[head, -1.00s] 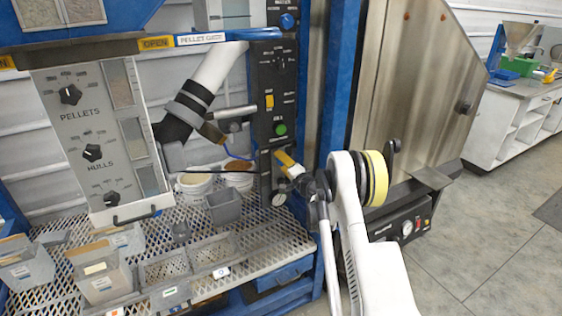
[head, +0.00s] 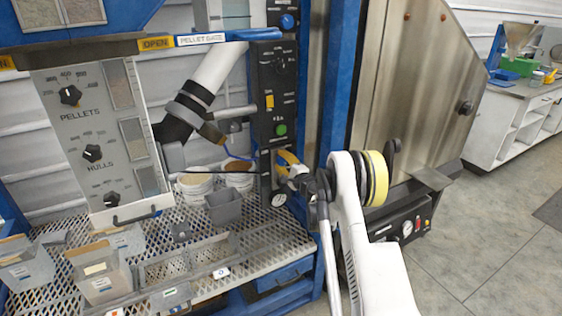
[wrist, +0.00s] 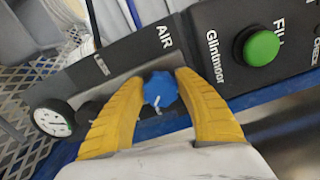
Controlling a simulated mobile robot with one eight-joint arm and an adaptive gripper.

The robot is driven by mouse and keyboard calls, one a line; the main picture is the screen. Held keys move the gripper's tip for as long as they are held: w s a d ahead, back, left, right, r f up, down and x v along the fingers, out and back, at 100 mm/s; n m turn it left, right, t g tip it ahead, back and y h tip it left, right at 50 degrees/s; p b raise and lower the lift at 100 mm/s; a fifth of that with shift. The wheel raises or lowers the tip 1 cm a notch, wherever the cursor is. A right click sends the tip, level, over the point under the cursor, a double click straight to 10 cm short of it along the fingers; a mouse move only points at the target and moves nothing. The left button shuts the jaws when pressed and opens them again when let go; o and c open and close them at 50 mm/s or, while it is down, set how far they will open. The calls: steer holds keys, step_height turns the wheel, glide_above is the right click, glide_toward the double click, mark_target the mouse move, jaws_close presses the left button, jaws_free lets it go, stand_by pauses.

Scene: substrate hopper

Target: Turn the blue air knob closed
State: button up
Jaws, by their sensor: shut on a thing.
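The blue air knob (wrist: 160,90) sits on the dark panel below the label AIR in the wrist view, with a small white mark on its face. My gripper (wrist: 161,84) is shut on it, with one yellow finger at each side. In the head view my gripper (head: 285,160) is at the lower part of the dark control column (head: 262,98).
A round gauge (wrist: 53,118) is beside the knob, and a green button (wrist: 261,47) is on the other side. A black hose crosses left of my gripper.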

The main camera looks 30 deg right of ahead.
stand_by(0.3)
steer(key=o, duration=1.2)
steer(key=shift+a, duration=0.1)
steer(key=s, duration=1.2)
steer(key=shift+d, duration=0.25)
